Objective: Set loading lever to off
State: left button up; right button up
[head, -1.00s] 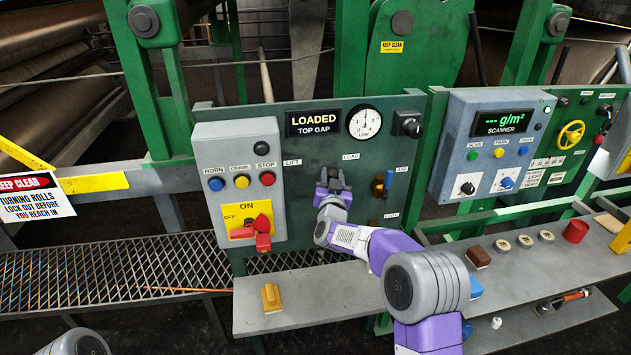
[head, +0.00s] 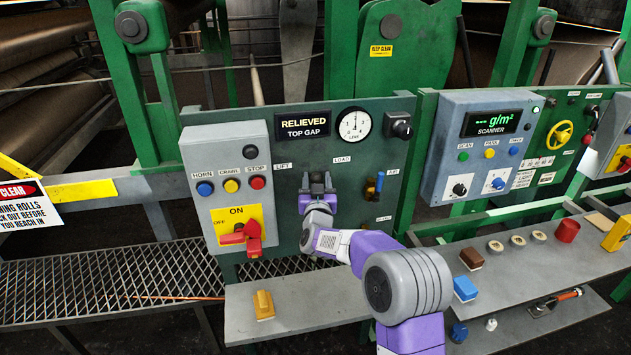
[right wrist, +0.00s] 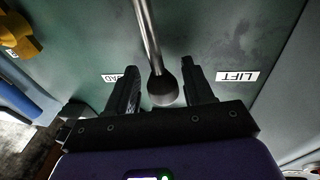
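The loading lever (right wrist: 148,35) shows in the right wrist view as a metal rod with a dark round knob. Its knob sits between the two fingers of my right gripper (right wrist: 162,88), with a gap visible on each side. The fingers are open. In the head view my right gripper (head: 318,182) is at the green panel, below and between the LIFT and LOAD labels, and mostly hides the lever. The display (head: 303,126) above reads RELIEVED, TOP GAP. My left gripper is not in view.
Left of the lever is a grey box (head: 207,160) with buttons and a red handle (head: 240,235) on a yellow ON/OFF plate. A blue-handled lever (head: 379,182) stands close on the right. A shelf (head: 330,300) with a yellow block (head: 263,305) is below.

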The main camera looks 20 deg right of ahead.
jog(key=shift+o, duration=0.2)
jog(key=shift+a, duration=0.1)
jog(key=shift+s+a, duration=0.1)
jog(key=shift+s, duration=0.15)
jog(key=r+v, duration=0.1)
jog(key=v, duration=0.6)
jog(key=shift+f, duration=0.5)
jog(key=s+a+f+n+g+y, duration=0.1)
jog(key=s+a+f+g+y, duration=0.15)
jog(key=f, duration=0.75)
jog(key=s+a+f+n+g+y, duration=0.1)
jog(key=s+a+f+g+y, duration=0.15)
jog(key=f, duration=0.65)
jog(key=s+a+f+g+y, duration=0.2)
jog(key=s+a+f, duration=0.15)
jog(key=f, duration=0.65)
jog(key=s+a+f+g+y, duration=0.1)
jog(key=s+a+f+g, duration=0.2)
jog(key=s+f, duration=0.2)
jog(key=s+a+f+g+y, duration=0.2)
jog(key=s+a+f+g, duration=0.2)
jog(key=s, duration=0.8)
jog(key=s+a+f+g+y, duration=0.1)
jog(key=s+a+f+g, duration=0.2)
jog(key=s+f, duration=0.4)
jog(key=shift+s+a+g+y, duration=0.35)
jog(key=shift+s+a, duration=0.2)
jog(key=shift+s, duration=0.5)
